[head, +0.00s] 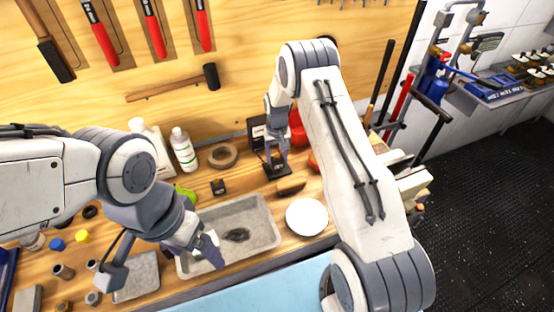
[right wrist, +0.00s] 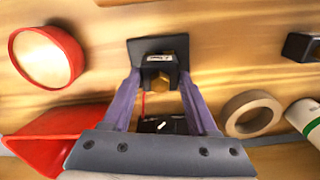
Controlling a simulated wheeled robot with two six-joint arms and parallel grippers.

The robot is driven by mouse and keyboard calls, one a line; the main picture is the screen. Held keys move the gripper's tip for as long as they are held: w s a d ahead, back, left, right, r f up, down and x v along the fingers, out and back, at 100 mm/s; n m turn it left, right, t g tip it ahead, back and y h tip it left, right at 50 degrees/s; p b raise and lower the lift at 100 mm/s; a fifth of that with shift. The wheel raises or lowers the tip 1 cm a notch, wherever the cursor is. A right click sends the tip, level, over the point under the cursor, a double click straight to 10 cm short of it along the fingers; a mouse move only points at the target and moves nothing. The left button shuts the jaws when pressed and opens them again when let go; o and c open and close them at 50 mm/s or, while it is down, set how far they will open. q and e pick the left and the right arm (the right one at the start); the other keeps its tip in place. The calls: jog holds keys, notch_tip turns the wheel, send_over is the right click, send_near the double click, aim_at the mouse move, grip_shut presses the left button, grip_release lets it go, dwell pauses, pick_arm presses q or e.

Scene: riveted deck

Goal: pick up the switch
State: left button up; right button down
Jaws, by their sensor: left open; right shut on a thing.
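The switch (right wrist: 160,65) is a small black block with a white label and a brass-coloured knob on a flat black plate. In the head view the switch (head: 276,171) is at mid-bench, partly hidden by my right gripper (head: 277,150). The right gripper also shows in the right wrist view (right wrist: 161,82), with its two fingers closed on either side of the block. I cannot tell whether the plate touches the bench. My left gripper (head: 207,250) is open and empty, over the grey tray (head: 262,212).
A black box (head: 257,132) and a red funnel (right wrist: 60,130) stand behind. Tools hang on the back board.

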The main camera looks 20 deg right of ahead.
aim_at(279, 156)
jog(key=shift+r, duration=0.45)
jog(key=r+b, duration=0.2)
jog(key=shift+s+d+r, duration=0.15)
jog(key=shift+d+r, duration=0.15)
jog(key=shift+r, duration=0.05)
jog(key=s+d+r+b, duration=0.3)
jog(key=s+d+r, duration=0.3)
jog(key=s+d, duration=0.1)
jog(key=shift+d+r, duration=0.35)
jog(key=shift+d, duration=0.45)
